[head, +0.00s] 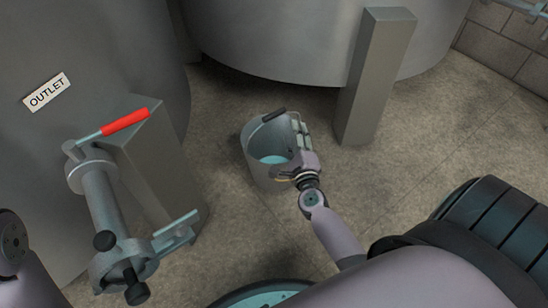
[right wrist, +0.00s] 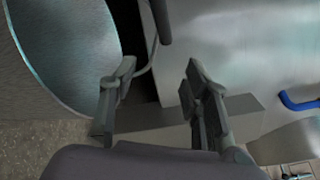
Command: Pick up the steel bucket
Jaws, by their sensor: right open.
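The steel bucket (head: 257,168) stands upright on the floor, with a teal-looking inside. Its bail handle is raised, with a dark grip (head: 273,115) over the rim. My right gripper (head: 299,124) is at the bucket's right side, by the rim and close to the grip. In the right wrist view, the open, empty right gripper (right wrist: 160,66) has the dark grip (right wrist: 162,20) just beyond its fingertips, roughly in line with the gap. The bucket (right wrist: 65,45) fills the upper left there. Whether a finger touches it, I cannot tell. My left gripper is not in view.
A large steel tank (head: 290,40) and a grey post (head: 375,80) stand behind the bucket. At left is another tank with an OUTLET label (head: 47,91), and a valve pipe (head: 102,195) with a red lever (head: 125,122). Concrete floor (head: 430,135) is clear at right.

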